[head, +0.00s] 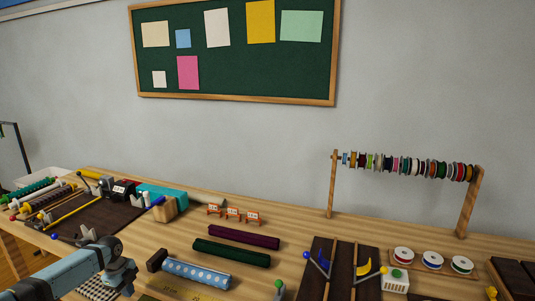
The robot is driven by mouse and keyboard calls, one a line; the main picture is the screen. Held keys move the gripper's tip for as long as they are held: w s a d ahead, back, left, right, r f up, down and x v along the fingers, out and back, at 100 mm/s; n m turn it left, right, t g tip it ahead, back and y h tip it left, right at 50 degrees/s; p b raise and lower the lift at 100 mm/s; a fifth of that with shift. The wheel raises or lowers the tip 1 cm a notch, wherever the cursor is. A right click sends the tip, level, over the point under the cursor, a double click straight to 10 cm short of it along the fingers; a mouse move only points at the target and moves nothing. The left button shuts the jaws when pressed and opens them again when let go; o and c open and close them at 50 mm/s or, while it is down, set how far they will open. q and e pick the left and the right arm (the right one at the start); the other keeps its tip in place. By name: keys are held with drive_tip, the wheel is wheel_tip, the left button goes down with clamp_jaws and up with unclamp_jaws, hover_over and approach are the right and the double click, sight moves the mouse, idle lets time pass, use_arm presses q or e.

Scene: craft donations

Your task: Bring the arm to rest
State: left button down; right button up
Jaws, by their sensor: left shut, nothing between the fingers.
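My left arm comes in from the lower left, over the front of the wooden workbench (310,232). Its grey end with the left gripper (120,273) is beside the left end of a blue dotted roll (197,274) and looks apart from it. The left gripper holds nothing; its fingertips are hard to make out. My right gripper is not in view.
Dark green (232,252) and purple (243,237) rolls lie behind the dotted roll. A spool rack (475,200) stands at the back right. Three ribbon spools (432,260) sit before it. Tools and tubes crowd the bench's left side. A green board (235,75) hangs above.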

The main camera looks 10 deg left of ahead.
use_arm(q)
drive_tip(key=s+d+f+n+t+p, duration=0.1)
drive_tip(key=s+d+f, duration=0.2)
drive_tip(key=d, duration=0.5)
drive_tip(key=s+d+f+n+t+h+p, duration=0.1)
drive_tip(key=s+d+f+p, duration=0.2)
drive_tip(key=d, duration=0.5)
drive_tip(key=s+d+f+n+t, duration=0.1)
drive_tip(key=s+d+f, duration=0.25)
drive_tip(key=d, duration=0.45)
drive_tip(key=s+d+n+t+h+p, duration=0.1)
drive_tip(key=s+d+n+t+p, duration=0.2)
drive_tip(key=s+d, duration=0.45)
drive_tip(key=s+d+r+n+t+p, duration=0.1)
drive_tip(key=s+d+r+n+t, duration=0.1)
drive_tip(key=s+d+r+n, duration=0.2)
drive_tip(key=s+d+r+n+t+p, duration=0.2)
drive_tip(key=s+d+r+n, duration=0.2)
drive_tip(key=r, duration=0.6)
drive_tip(key=shift+s+d+n+t, duration=0.25)
drive_tip(key=shift+s+n+t, duration=0.25)
drive_tip(key=shift+s, duration=0.65)
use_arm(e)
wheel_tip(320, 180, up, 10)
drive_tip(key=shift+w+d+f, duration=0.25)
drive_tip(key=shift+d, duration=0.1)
use_arm(q)
drive_tip(key=shift+d+f, duration=0.1)
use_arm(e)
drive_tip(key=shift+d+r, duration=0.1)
